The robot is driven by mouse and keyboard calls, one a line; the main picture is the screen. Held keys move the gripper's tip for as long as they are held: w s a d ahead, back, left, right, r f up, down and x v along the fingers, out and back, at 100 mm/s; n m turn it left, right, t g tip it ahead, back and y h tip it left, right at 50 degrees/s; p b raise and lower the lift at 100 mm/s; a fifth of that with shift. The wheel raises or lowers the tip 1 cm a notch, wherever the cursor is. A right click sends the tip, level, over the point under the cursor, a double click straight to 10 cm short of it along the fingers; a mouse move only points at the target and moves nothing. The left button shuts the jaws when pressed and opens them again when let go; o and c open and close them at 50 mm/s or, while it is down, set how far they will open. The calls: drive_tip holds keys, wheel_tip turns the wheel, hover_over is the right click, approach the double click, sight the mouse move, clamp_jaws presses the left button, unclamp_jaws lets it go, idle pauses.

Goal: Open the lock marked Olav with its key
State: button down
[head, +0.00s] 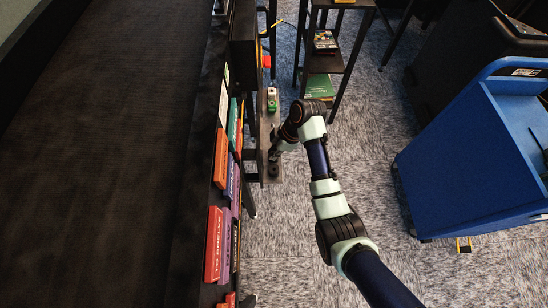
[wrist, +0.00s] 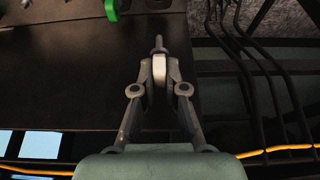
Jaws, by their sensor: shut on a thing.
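My gripper (wrist: 160,72) is shut on a small pale grey thing with a narrow shaft, which looks like a key (wrist: 159,45). The shaft points away from the fingers, over a dark panel (wrist: 60,75). I cannot tell whether its tip touches anything. A green piece (wrist: 111,8) shows at the top left of the wrist view, cut off by the edge. In the head view the gripper (head: 275,156) is at the narrow panel (head: 271,130), below a green piece (head: 271,106) and a white piece. No name Olav is readable, and the lock cannot be picked out.
Coloured upright signs, one red (head: 213,243), line the dark conveyor (head: 90,150) on the left. A blue bin (head: 470,170) stands on the right. A dark shelf (head: 325,65) stands behind. Cables (wrist: 265,70) hang right of the panel. Carpet between is clear.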

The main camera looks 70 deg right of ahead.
wheel_tip(320, 180, up, 10)
drive_tip(key=p, duration=0.2)
drive_tip(key=shift+f+p, duration=0.1)
drive_tip(key=shift+p, duration=0.2)
wheel_tip(320, 180, up, 4)
drive_tip(key=p, duration=0.5)
drive_tip(key=shift+r, duration=0.25)
